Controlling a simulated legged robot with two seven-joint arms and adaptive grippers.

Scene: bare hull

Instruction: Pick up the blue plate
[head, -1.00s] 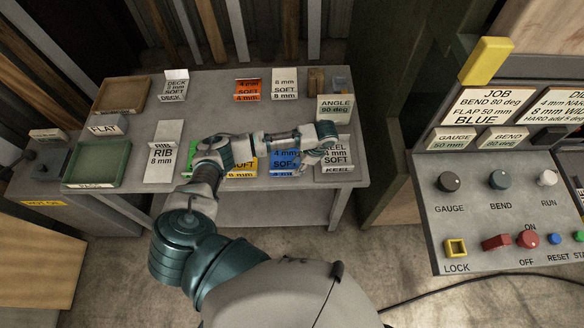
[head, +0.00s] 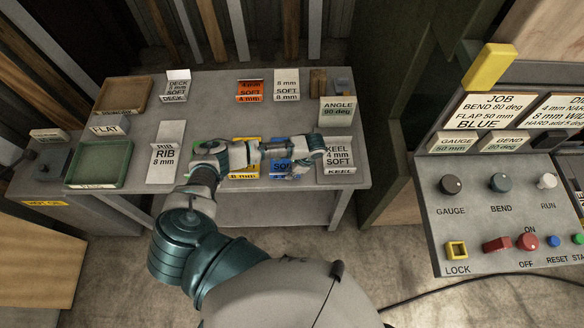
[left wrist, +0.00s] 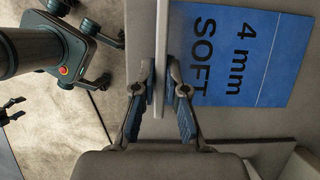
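The blue plate (head: 281,168) lies near the front edge of the grey table, partly hidden by my left arm in the head view. In the left wrist view the blue plate (left wrist: 245,55) reads "4 mm SOFT", and a thin grey upright lip runs along its edge. My left gripper (head: 318,152) is at the plate's front right. In the left wrist view its fingers (left wrist: 161,85) lie on both sides of the lip, close against it, and look shut on it. My right gripper is not recognisable in either view.
The keel plate (head: 338,157) lies close on the right, the yellow plate (head: 244,172) on the left. Behind are an orange plate (head: 249,91), a grey 8 mm plate (head: 286,86) and an angle block (head: 336,112). A control panel (head: 500,215) stands at right.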

